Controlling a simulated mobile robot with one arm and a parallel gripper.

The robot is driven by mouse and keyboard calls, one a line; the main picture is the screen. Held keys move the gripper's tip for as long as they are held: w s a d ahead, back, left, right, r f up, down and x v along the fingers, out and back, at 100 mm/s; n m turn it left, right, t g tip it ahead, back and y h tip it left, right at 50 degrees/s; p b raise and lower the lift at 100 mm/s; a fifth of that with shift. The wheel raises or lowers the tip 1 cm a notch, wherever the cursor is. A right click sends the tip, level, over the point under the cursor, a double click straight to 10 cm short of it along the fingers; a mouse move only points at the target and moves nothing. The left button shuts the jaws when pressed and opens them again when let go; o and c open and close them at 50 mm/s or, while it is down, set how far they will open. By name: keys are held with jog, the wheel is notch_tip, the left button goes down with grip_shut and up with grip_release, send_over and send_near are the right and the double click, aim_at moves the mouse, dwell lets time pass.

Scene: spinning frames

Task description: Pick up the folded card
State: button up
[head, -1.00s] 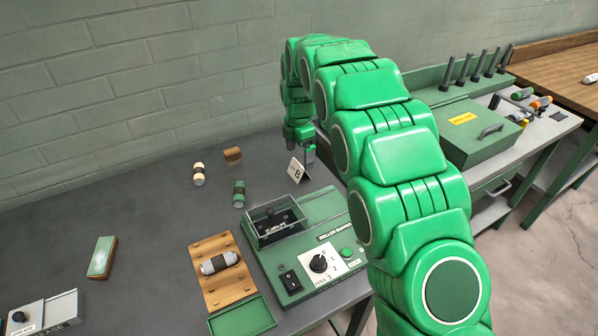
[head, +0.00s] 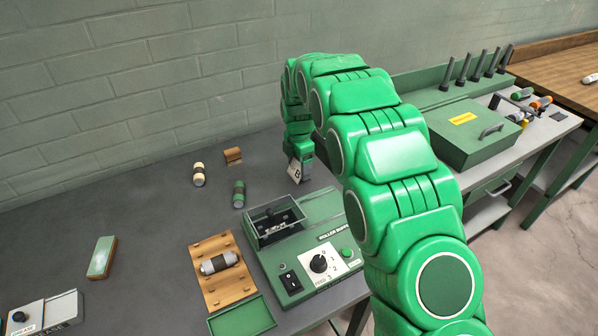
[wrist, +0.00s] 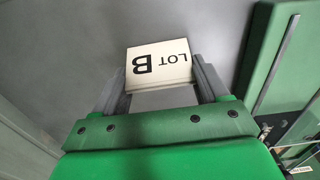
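The folded card (head: 294,174) is white with black lettering and stands on the dark bench just behind the roller machine. In the wrist view the card (wrist: 159,64) reads "LOT B" and lies between my two fingers. My gripper (wrist: 159,72) is open around it, one finger beside each side edge. Whether either finger touches the card is hard to tell. In the head view my gripper (head: 300,169) is low over the card, and the green wrist hides its upper part.
The green roller machine (head: 325,213) stands right in front of the card. A green roller (head: 238,194), a cream roller (head: 199,174) and a small wooden block (head: 233,156) stand to the left. A wooden tray (head: 210,246) holds a grey roller. The bench's far left is mostly clear.

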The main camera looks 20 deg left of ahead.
aim_at(299, 165)
jog(key=shift+c, duration=1.3)
jog(key=shift+r, duration=1.25)
jog(key=shift+s+d+r, duration=0.15)
jog(key=shift+s+r, duration=0.15)
jog(key=shift+r, duration=0.4)
jog(key=s+d+r, duration=0.6)
jog(key=s+r, duration=0.3)
jog(key=s, duration=0.2)
jog(key=shift+s+d, duration=0.15)
jog(key=shift+s, duration=0.2)
